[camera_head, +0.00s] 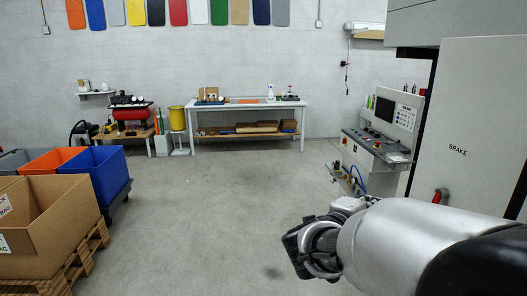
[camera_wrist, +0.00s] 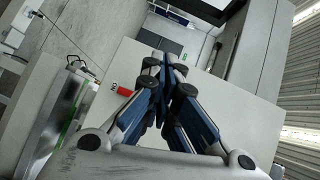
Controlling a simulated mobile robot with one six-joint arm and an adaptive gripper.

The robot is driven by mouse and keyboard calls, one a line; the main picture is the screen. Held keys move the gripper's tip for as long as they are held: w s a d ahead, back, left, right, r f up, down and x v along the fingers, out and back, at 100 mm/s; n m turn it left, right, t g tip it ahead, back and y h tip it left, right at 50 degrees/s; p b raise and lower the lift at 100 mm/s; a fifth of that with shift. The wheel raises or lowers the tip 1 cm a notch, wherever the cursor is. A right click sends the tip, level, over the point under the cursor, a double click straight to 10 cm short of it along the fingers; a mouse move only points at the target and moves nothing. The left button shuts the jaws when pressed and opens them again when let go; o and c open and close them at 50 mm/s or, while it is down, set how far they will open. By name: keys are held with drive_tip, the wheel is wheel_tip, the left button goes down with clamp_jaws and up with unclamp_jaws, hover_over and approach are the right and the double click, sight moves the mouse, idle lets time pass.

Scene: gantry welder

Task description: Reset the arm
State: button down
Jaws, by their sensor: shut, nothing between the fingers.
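My arm reaches in from the lower right of the head view, its silver links in front of the machine cabinet. My gripper shows in the wrist view (camera_wrist: 163,70), with its blue and grey fingers together and nothing between them. In the head view the fingers cannot be made out; only the dark wrist end of the arm shows. In the wrist view the gripper is in front of a pale cabinet panel with a red handle (camera_wrist: 124,91); the distance between them cannot be told.
The cabinet marked BRAKE (camera_head: 470,120) stands close on the right, beside a control console (camera_head: 385,135). A cardboard box (camera_head: 62,235) on a pallet and a blue bin (camera_head: 108,178) stand at the left. A workbench (camera_head: 250,105) is at the back wall. The middle floor is clear.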

drive_tip(key=s+a+r+n+t+y, duration=0.2)
drive_tip(key=a+n+t+y, duration=0.1)
drive_tip(key=a+n+y, duration=0.7)
drive_tip(key=s+a+f+n+g+y, duration=0.2)
drive_tip(key=s+a+n+y, duration=0.1)
drive_tip(key=s+a+n, duration=0.35)
drive_tip(key=s+d+f+n+g, duration=0.1)
drive_tip(key=s+f+n+g, duration=0.1)
drive_tip(key=s, duration=0.5)
drive_tip(key=s+d+f+n+g, duration=0.2)
drive_tip(key=s+f+n+g, duration=0.1)
drive_tip(key=s, duration=0.4)
drive_tip(key=s+d+f+n+g+h, duration=0.1)
drive_tip(key=s+f+n, duration=0.3)
drive_tip(key=s, duration=0.4)
drive_tip(key=shift+d+f+g, duration=0.45)
drive_tip(key=shift+f+g, duration=0.2)
drive_tip(key=shift+g, duration=0.15)
drive_tip(key=shift+s, duration=0.1)
